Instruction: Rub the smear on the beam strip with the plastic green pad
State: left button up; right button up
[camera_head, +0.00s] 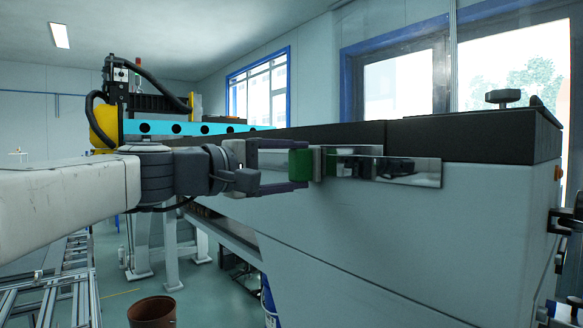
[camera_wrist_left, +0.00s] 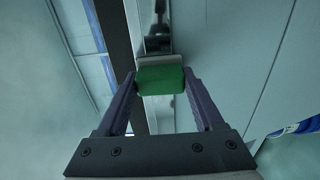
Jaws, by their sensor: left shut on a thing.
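The green pad (camera_head: 301,164) is held between the fingers of my left gripper (camera_head: 298,168), in front of the side of the large grey machine beam. It also shows in the left wrist view (camera_wrist_left: 161,79), gripped between both fingertips (camera_wrist_left: 161,85). The pad's grey front side faces the shiny beam strip (camera_head: 415,171) and appears at or against its left part; I cannot tell if they touch. The strip also shows in the left wrist view (camera_wrist_left: 155,110). Dark patches on the strip look like reflections; I cannot make out a smear. My right gripper is not in view.
The grey beam (camera_head: 450,230) with a black top (camera_head: 460,135) fills the right side. A brown bucket (camera_head: 152,312) stands on the floor below my left arm. Metal frames (camera_head: 62,275) lie at the lower left. Floor between them is open.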

pick_arm(q)
jog(key=w+a, duration=0.2)
jog(key=w, duration=0.1)
jog(key=w+a, duration=0.1)
jog(key=w, duration=0.1)
dwell(0.5)
jog(key=shift+s+a, duration=0.1)
jog(key=shift+b+v, duration=1)
jog(key=shift+v, duration=1.9)
